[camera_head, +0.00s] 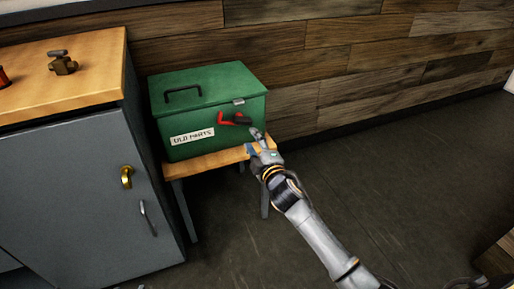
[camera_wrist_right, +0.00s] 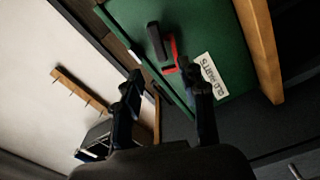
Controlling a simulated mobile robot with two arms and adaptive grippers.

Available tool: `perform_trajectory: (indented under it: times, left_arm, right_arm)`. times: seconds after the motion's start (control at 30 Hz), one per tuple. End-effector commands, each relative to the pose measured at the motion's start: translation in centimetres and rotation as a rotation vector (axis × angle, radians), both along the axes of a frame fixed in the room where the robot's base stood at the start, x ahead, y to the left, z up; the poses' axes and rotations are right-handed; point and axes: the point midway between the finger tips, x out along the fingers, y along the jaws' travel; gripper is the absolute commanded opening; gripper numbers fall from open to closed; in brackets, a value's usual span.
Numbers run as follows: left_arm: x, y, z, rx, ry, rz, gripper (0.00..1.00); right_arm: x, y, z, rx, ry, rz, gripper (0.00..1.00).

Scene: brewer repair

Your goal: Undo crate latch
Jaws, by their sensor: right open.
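The green crate (camera_head: 205,98), labelled "OLD PARTS" (camera_head: 192,136), stands on a small wooden-topped stand, lid closed. Its latch (camera_head: 228,118) is on the front face, red with a dark handle; it also shows in the right wrist view (camera_wrist_right: 170,54). My right gripper (camera_head: 252,134) is open, at the right end of the crate's front, just beside the latch. In the right wrist view the latch lies beyond and between the spread fingers (camera_wrist_right: 168,82). Whether a finger touches it I cannot tell. My left gripper is not in view.
A grey cabinet (camera_head: 75,165) with a wooden top stands left of the crate, with a brass fitting (camera_head: 62,63) on top and a padlock (camera_head: 127,177) on its door. A plank wall is close behind. The floor at right is clear.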

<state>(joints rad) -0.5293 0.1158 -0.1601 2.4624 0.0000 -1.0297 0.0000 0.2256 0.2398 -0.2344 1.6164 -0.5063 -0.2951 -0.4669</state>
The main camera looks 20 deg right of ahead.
Motion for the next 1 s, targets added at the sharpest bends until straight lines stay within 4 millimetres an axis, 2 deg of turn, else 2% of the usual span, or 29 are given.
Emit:
perform_trajectory:
  times: [0.1, 0.23, 0.77, 0.87, 0.97, 1.0]
  left_arm:
    - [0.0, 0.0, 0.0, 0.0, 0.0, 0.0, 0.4]
    - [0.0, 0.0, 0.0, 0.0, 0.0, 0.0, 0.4]
    - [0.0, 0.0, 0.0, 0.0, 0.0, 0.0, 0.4]
    - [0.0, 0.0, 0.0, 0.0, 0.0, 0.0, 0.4]
    - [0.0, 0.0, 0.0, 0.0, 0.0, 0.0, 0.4]
    - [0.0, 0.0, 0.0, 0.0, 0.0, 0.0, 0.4]
  right_arm:
    - [-1.8, -0.1, -0.1, -0.001, 0.0, 0.0, 0.41]
    - [-2.8, -0.1, 0.0, -0.001, 0.0, -0.001, 0.41]
    - [-3.2, -0.1, -0.1, 0.006, 0.003, -0.001, 0.41]
    - [-4.7, 0.2, -1.0, 0.077, 0.042, -0.013, 0.41]
    - [-8.3, 0.8, -3.1, 0.251, 0.138, -0.047, 0.41]
    - [-10.1, 1.1, -3.9, 0.336, 0.185, -0.065, 0.41]
